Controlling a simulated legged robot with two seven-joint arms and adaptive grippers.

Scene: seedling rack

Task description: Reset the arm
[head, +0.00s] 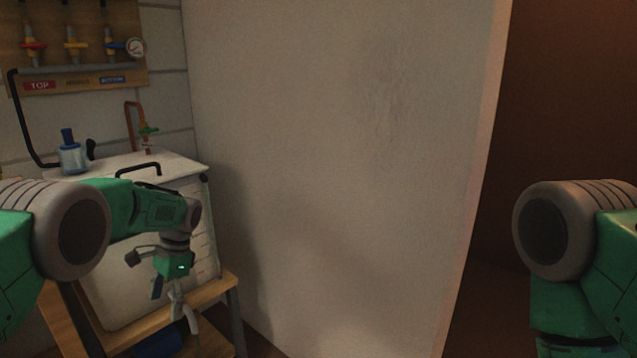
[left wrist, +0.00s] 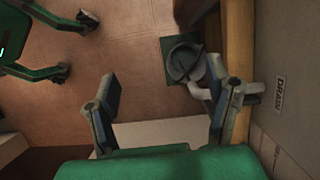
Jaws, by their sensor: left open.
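My left arm comes in from the left in the head view and bends down in front of a white cabinet (head: 205,250). My left gripper (head: 174,305) hangs with its fingers pointing down near the wooden stand. In the left wrist view its two fingers are spread apart, so the gripper (left wrist: 162,75) is open, with nothing between them. My right arm shows only as a rounded joint and green link at the right edge of the head view. My right gripper is out of view.
A wooden stand (head: 222,300) supports the cabinet. A bottle with a blue top (head: 73,155) stands on it at left. Valves (head: 71,45) hang on a wall board. A large pale panel (head: 340,150) fills the middle. A DRAIN label (left wrist: 279,93) and white pipe (left wrist: 200,90) sit near the fingers.

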